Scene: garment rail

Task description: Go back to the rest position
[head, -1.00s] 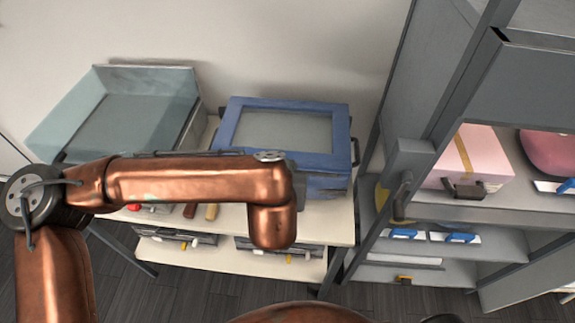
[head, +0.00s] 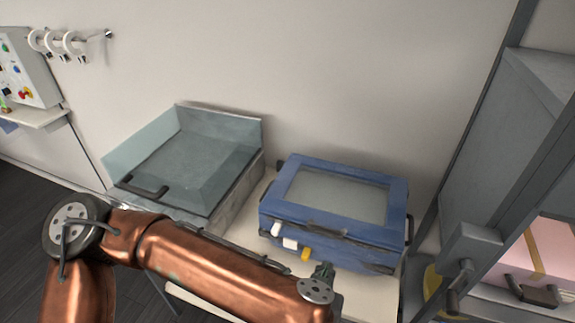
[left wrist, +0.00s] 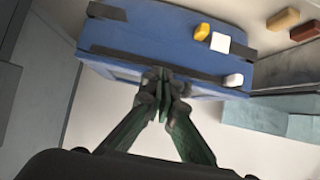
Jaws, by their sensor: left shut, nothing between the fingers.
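My right gripper is not in view.
A clear-lidded grey box (head: 235,180) stands left of the blue case on a pale table (head: 245,240). A grey shelf frame (head: 480,150) with a pink box (head: 555,255) stands at the right. A wall rail with white rings (head: 72,42) is at the far left. The floor (head: 25,190) at left is clear.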

